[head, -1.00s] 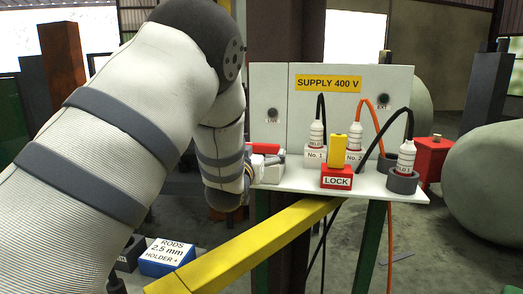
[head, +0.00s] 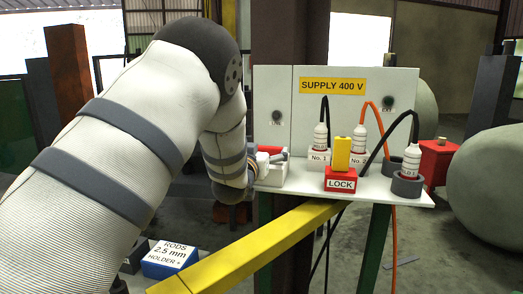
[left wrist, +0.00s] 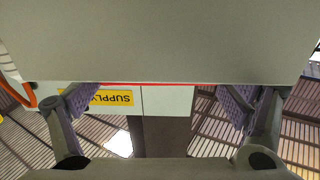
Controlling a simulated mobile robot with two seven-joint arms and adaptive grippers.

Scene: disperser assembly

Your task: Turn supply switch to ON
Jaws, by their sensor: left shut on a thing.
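The supply switch (head: 270,150) shows a red part over a pale base at the left end of the panel's shelf in the head view. My left gripper (head: 252,168) is at that end, mostly hidden behind my own arm. In the left wrist view, the two fingers (left wrist: 158,98) stand wide apart at a broad pale grey surface with a thin red strip along its edge. The gripper is shut on the switch, though the contact is hard to see. The switch's ON/OFF position cannot be read. My right gripper is not in view.
A white panel (head: 335,115) marked SUPPLY 400 V stands behind the shelf. A red LOCK block (head: 341,180) with a yellow top, several white bottle-shaped plugs (head: 321,137) and cables are on the shelf. A yellow beam (head: 235,248) crosses below. A blue rods box (head: 170,258) sits lower left.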

